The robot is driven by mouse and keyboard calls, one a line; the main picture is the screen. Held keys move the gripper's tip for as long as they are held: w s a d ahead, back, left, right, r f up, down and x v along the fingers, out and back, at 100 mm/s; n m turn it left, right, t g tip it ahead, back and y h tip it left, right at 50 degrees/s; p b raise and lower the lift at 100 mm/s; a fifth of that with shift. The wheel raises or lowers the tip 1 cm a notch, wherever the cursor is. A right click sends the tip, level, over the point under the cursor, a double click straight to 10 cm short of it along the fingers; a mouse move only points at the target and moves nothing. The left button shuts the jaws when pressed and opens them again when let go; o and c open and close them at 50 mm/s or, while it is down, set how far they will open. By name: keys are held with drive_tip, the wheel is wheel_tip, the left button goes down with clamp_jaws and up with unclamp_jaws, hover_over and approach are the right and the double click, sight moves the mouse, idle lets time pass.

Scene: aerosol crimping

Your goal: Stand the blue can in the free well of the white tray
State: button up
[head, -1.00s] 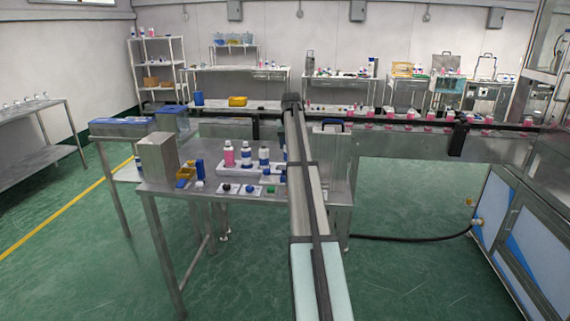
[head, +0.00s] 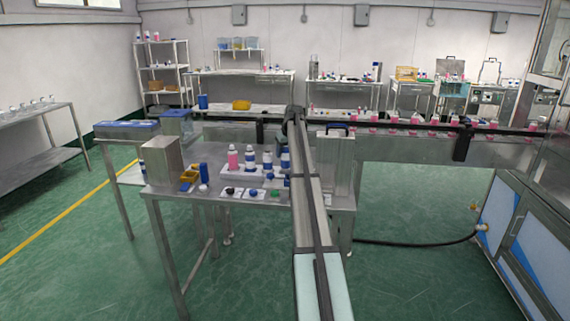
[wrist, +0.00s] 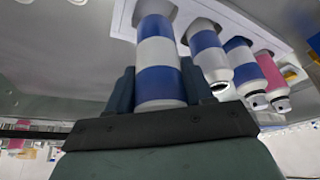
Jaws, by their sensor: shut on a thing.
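The blue can (wrist: 158,50), blue with a white band, is between the two fingers of my gripper (wrist: 158,84) in the wrist view. My gripper is shut on it. Its far end meets the white tray (wrist: 121,20) at a well, in line with the other cans; I cannot tell whether it is fully seated. In the head view the white tray (head: 240,177) lies on the steel table, and a blue-and-white can (head: 285,160) shows at its right end, partly behind my arm.
Two blue-and-white bottles (head: 250,159) (head: 267,161) and a pink one (head: 233,158) stand in the tray beside the held can. Small caps on white pads (head: 252,194) lie in front. A steel box (head: 160,160) and yellow bin (head: 188,178) stand left.

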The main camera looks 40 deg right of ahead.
sight(285, 161)
drive_tip(key=shift+f, duration=2.35)
drive_tip(key=shift+f, duration=0.1)
drive_tip(key=o, duration=1.1)
drive_tip(key=shift+o, duration=0.2)
drive_tip(key=v, duration=1.2)
drive_tip(key=shift+a, duration=0.15)
